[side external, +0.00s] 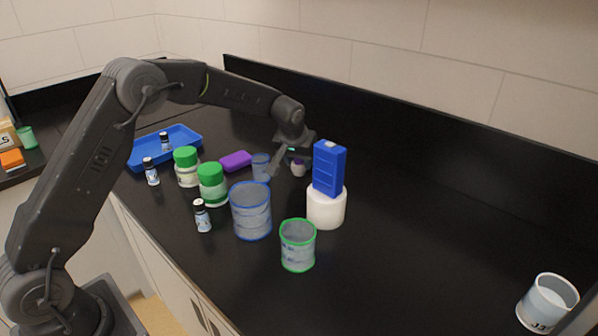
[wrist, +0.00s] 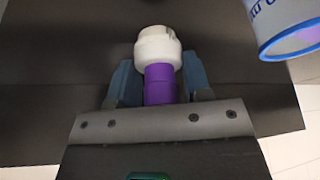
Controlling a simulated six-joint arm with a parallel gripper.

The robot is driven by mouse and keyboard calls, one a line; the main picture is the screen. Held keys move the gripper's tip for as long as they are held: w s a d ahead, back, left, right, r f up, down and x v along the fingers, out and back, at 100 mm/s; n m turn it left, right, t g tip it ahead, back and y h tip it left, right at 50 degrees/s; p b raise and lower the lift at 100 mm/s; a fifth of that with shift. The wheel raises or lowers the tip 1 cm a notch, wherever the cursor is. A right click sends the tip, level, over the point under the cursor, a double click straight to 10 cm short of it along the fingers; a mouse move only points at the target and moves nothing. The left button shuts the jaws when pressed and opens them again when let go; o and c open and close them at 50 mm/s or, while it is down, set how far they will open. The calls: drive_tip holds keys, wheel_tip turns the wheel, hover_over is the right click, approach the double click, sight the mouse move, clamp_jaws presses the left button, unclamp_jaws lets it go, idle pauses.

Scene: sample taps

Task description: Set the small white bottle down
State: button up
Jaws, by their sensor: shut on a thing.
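The small white bottle (wrist: 158,47) has a white end and a purple band in the wrist view. My gripper (wrist: 160,80) is shut on it, with one blue-grey finger on each side of the purple part. In the side external view my gripper (side external: 289,160) is behind the tall blue container, and a bit of the small bottle (side external: 299,170) shows under the fingers. The rest of it is hidden there. I cannot tell whether its base touches the black counter (side external: 420,240).
A blue container (side external: 329,170) stands on a white round jar (side external: 326,208) close by. Blue-rimmed (side external: 251,213) and green-rimmed (side external: 297,247) beakers stand in front. Green-lidded jars (side external: 212,187), a purple block (side external: 235,161) and a blue tray (side external: 190,142) are left. The counter's right side is mostly clear.

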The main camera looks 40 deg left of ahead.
sight(299, 172)
drive_tip(key=shift+f, duration=1.95)
drive_tip(key=shift+f, duration=0.1)
drive_tip(key=o, duration=0.9)
drive_tip(key=shift+f, duration=0.1)
